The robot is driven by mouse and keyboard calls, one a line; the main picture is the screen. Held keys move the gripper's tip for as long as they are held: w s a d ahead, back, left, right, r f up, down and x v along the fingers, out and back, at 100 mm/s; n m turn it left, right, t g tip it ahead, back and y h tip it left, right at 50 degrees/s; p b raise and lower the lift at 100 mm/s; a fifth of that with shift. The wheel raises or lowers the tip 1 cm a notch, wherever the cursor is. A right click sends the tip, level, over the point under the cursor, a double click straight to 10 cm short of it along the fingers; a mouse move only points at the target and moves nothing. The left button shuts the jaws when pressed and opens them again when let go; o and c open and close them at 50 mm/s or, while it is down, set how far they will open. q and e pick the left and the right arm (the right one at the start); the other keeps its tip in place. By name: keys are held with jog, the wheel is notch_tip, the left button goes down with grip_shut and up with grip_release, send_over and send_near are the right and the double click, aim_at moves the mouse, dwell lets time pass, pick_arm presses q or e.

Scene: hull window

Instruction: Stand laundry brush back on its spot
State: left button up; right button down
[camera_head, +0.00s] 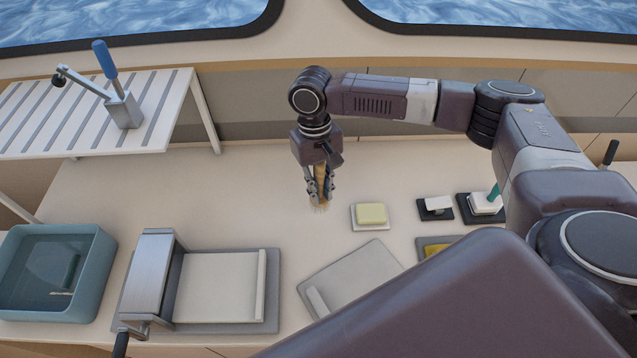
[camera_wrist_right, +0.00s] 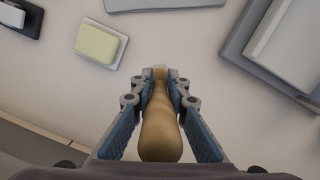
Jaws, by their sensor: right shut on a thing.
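My right gripper (camera_head: 319,187) points down over the middle of the counter and is shut on the laundry brush (camera_head: 318,206). The brush hangs upright, its pale bristle end lowest, at or just above the counter; I cannot tell if it touches. In the right wrist view the brush's tan wooden handle (camera_wrist_right: 160,132) lies between the two fingers of the right gripper (camera_wrist_right: 160,110). The fingers hide much of the brush in the head view. I cannot make out a marked spot for it. My left gripper is not in view.
A yellow block on a white dish (camera_head: 371,215) sits just right of the brush. Small black-based items (camera_head: 435,208) stand farther right. A grey board (camera_head: 350,275), a press-like device (camera_head: 215,285) and a teal basin (camera_head: 95,275) lie nearer. A slatted rack (camera_head: 50,120) stands left.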

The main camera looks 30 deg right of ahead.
aim_at(320, 209)
jog(key=shift+w+f, duration=0.1)
jog(key=shift+f, duration=0.25)
notch_tip(320, 209, down, 4)
jog(key=shift+r+b, duration=0.1)
jog(key=shift+b, duration=0.6)
jog(key=shift+f, duration=0.75)
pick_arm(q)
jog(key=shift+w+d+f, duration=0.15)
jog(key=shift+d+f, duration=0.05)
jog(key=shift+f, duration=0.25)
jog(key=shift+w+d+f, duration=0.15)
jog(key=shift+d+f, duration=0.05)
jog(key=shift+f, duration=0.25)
pick_arm(e)
jog(key=shift+w, duration=0.1)
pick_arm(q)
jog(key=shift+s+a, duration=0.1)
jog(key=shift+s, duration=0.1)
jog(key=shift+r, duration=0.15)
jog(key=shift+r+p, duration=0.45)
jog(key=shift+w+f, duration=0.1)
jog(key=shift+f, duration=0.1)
pick_arm(e)
jog(key=shift+f, duration=1)
